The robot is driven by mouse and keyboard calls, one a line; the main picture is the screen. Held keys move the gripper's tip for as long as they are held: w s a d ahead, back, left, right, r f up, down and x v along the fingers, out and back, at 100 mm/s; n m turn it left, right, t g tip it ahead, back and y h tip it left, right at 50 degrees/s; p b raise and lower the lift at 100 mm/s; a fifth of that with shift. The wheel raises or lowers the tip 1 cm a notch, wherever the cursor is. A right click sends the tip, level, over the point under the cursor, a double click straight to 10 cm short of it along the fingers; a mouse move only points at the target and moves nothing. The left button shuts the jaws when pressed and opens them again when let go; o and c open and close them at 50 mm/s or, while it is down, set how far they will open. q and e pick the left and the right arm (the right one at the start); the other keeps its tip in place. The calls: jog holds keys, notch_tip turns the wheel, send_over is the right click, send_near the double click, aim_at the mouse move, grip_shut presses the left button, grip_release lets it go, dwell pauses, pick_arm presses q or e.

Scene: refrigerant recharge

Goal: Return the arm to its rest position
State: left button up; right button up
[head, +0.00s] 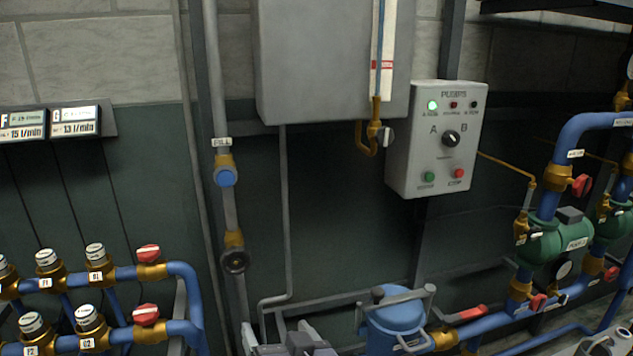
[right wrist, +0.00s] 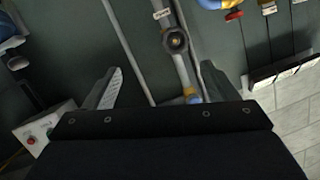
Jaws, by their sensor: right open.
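My right gripper (head: 282,338) shows at the bottom centre of the head view, partly cut off by the lower edge. In the right wrist view its two fingers (right wrist: 158,85) stand wide apart with nothing between them, so it is open and empty. It points toward the dark green wall, near the grey fill pipe (head: 229,205) with its brass fittings. That pipe also shows in the right wrist view (right wrist: 185,65), beyond the fingers. My left gripper is not in view.
A blue vessel (head: 397,322) stands right of my gripper. Blue manifold pipes (head: 183,270) with red handles lie left; green pumps (head: 545,245) stand right.

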jog(key=s+d+r+m+g+p, duration=0.1)
jog(key=s+d+r+g+p, duration=0.15)
jog(key=d, duration=0.55)
jog(key=s+d+r+g+p, duration=0.1)
jog(key=s+d+g+p, duration=0.15)
jog(key=d, duration=0.55)
jog(key=s+d+f+m+g+h+p, duration=0.1)
jog(key=s+d+f+m+g+h, duration=0.1)
jog(key=s+d, duration=0.8)
jog(key=s+f+g, duration=0.1)
jog(key=s, duration=0.2)
jog(key=shift+d+f+h, duration=0.3)
jog(key=shift+d+h, duration=0.05)
jog(key=shift+h, duration=0.05)
